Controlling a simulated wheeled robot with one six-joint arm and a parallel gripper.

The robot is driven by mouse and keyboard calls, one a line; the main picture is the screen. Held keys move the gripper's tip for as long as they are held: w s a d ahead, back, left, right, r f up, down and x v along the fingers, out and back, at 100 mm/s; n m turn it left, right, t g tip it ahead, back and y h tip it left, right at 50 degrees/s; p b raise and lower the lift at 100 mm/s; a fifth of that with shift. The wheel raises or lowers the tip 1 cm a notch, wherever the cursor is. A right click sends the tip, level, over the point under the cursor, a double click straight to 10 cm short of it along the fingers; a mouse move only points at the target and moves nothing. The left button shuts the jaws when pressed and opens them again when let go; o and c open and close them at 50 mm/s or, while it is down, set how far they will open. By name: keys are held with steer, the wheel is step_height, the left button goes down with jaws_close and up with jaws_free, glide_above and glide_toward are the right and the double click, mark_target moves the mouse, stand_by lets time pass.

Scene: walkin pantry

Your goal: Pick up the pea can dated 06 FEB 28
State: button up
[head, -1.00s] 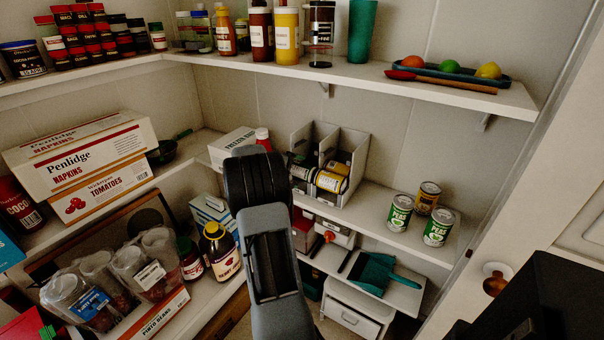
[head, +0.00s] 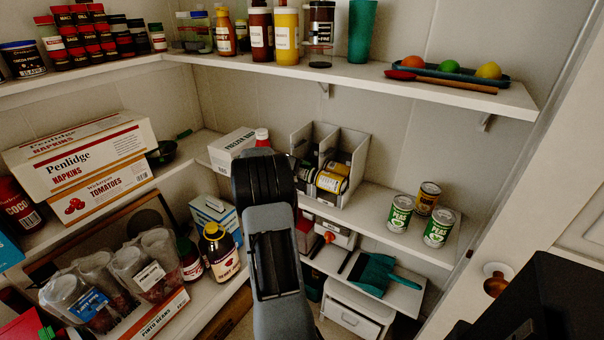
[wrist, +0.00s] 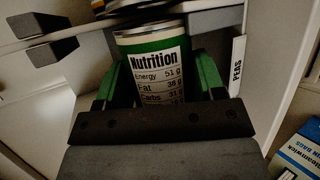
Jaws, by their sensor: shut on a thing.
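In the wrist view a green can (wrist: 152,62) with a white Nutrition panel stands between the green fingers of my gripper (wrist: 155,85), which is shut on it. No date shows on the side facing me. A PEAS label (wrist: 237,66) is on a panel edge just right of it. In the head view my arm hides the gripper and the held can, at the left of the grey can organizer (head: 350,160). Two green PEAS cans (head: 400,213) (head: 439,227) stand on the shelf at the right; their dates are not readable.
A yellow-labelled can (head: 332,180) lies in the organizer. A gold can (head: 428,197) stands behind the PEAS cans. The upper shelf (head: 350,82) overhangs this area. Bare shelf (head: 375,205) lies between the organizer and the PEAS cans.

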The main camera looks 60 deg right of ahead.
steer(key=shift+c, duration=0.9)
steer(key=shift+r, duration=0.15)
